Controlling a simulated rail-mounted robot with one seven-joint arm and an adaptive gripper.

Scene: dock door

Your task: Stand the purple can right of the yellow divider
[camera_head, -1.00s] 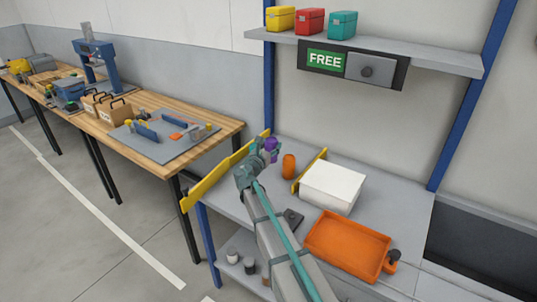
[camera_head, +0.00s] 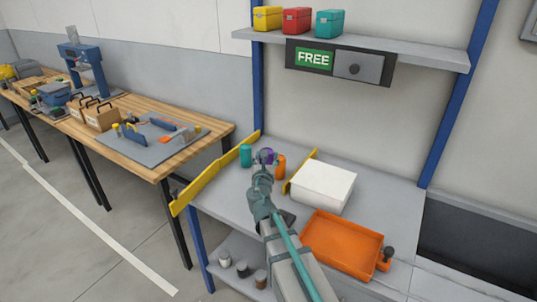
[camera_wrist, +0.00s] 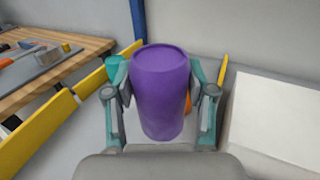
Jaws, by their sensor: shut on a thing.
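The purple can (camera_wrist: 162,92) is held upright between the fingers of my gripper (camera_wrist: 161,105). In the head view the can (camera_head: 269,154) is partly hidden by my gripper (camera_head: 265,158). It is left of the yellow divider (camera_head: 301,169), a low upright strip on the grey bench, which also shows in the wrist view (camera_wrist: 222,72). An orange can (camera_head: 280,168) stands between my gripper and the divider. A teal can (camera_head: 246,155) stands left of my gripper. I cannot tell how high the purple can is above the bench.
A white box (camera_head: 322,187) stands just right of the divider, leaving little bare bench beside it. An orange tray (camera_head: 342,243) lies nearer the front. A long yellow rail (camera_head: 212,177) edges the bench's left side. A shelf (camera_head: 352,48) with three small boxes hangs above.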

